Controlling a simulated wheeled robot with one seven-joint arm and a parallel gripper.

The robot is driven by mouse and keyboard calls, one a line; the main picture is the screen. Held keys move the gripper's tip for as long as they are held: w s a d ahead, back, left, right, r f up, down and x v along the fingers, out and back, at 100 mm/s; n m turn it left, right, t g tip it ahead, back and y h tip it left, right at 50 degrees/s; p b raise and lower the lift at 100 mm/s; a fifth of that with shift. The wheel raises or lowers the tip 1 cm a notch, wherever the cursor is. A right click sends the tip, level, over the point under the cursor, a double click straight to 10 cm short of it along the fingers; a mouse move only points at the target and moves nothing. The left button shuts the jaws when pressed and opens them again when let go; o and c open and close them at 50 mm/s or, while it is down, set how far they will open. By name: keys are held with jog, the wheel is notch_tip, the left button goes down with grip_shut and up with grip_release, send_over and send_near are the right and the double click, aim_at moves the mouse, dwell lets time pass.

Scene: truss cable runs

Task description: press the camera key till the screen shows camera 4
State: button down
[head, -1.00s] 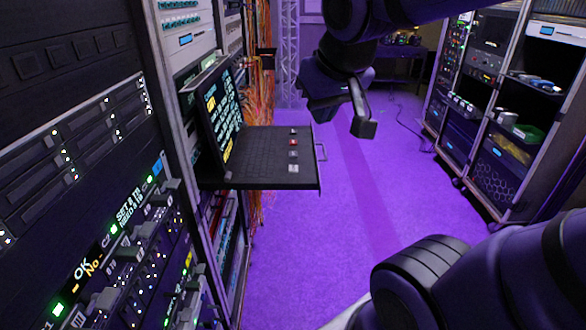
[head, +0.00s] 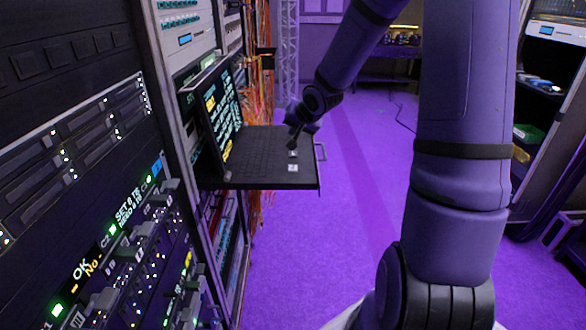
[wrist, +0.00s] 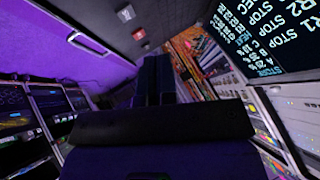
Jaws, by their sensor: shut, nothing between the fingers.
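The slide-out console's screen (head: 222,115) stands tilted at the left of its tray, with white and yellow text too small to read. In the wrist view the screen (wrist: 268,32) shows "STOP" lines; no camera number is legible. Two pale keys (head: 293,168) show on the tray's right side. The wrist view shows a white key (wrist: 126,14) and a red key (wrist: 138,33); I cannot tell which is the camera key. My gripper (head: 293,143) is shut and empty over the tray's right side, hiding the far keys. Its fingers (wrist: 160,78) also show in the wrist view; contact cannot be told.
The black tray (head: 262,172) juts from the left rack, with a handle (head: 321,151) on its right edge. Orange cables (head: 262,90) hang behind it. Another rack (head: 545,95) stands at the right. The purple floor (head: 320,240) between is clear.

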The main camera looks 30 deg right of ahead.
aim_at(295, 167)
jog(key=shift+w+d+f+m+t+y, duration=0.15)
jog(key=shift+w+d+f+y, duration=0.1)
jog(key=shift+w+f, duration=0.15)
jog(key=shift+w+d+f+m+t+y, duration=0.15)
jog(key=shift+w+d+f, duration=0.1)
jog(key=shift+f, duration=0.25)
jog(key=shift+f, duration=0.1)
jog(key=shift+f, duration=4.3)
jog(key=shift+f, duration=0.4)
jog(key=shift+f, duration=0.4)
jog(key=shift+r, duration=0.8)
